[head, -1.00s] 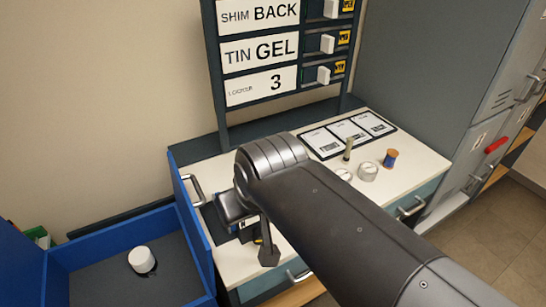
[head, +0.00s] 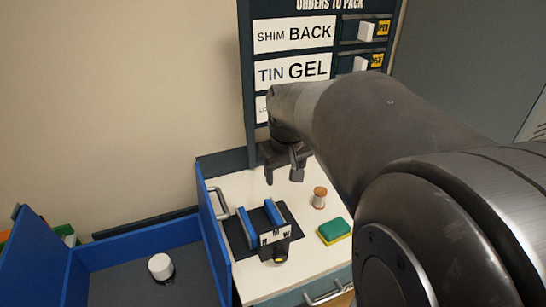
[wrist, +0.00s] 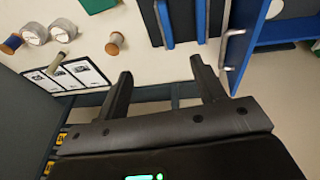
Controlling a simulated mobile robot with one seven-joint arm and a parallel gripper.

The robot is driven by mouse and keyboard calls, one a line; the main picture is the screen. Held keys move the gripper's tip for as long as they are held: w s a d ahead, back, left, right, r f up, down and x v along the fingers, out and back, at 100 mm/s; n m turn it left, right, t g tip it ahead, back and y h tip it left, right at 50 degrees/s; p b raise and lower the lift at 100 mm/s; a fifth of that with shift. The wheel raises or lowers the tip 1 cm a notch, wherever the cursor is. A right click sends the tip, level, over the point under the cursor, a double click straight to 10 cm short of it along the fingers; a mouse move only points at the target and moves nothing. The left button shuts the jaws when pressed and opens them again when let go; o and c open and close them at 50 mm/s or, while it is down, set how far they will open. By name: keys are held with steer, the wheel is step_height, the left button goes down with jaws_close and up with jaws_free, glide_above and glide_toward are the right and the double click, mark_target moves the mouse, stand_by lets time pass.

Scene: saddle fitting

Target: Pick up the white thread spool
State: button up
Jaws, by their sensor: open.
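A thread spool (head: 319,197) with wooden ends and pale, pinkish-white thread stands on the white worktop in the head view. It also shows in the wrist view (wrist: 115,43), left of my fingers and apart from them. Another spool (wrist: 12,43), with orange ends and dark blue thread, is at the far left of the wrist view. My gripper (head: 284,168) is above the back of the worktop, behind and left of the pale spool. In the wrist view my gripper (wrist: 160,68) is open, with nothing between its fingers.
A green and yellow sponge (head: 334,231) lies in front of the spool. A black holder with blue slabs (head: 262,225) stands left. A blue-walled tray (head: 212,250) is beside the worktop.

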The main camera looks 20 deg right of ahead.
steer(key=w+d+f+g, duration=0.1)
steer(key=w+d+f, duration=0.55)
steer(key=d, duration=0.25)
steer(key=g+y, duration=0.1)
steer(key=g, duration=0.1)
glide_above(321, 191)
steer(key=f, duration=0.9)
steer(key=shift+s+d, duration=0.1)
steer(key=shift+s, duration=0.25)
steer(key=shift+d+f, duration=0.1)
steer(key=shift+f, duration=0.2)
step_height(321, 191, down, 5)
steer(key=shift+f, duration=0.1)
steer(key=f, duration=0.5)
steer(key=shift+w+a+f, duration=0.1)
steer(key=shift+w+a, duration=0.15)
steer(key=c, duration=0.9)
steer(key=shift+c, duration=0.2)
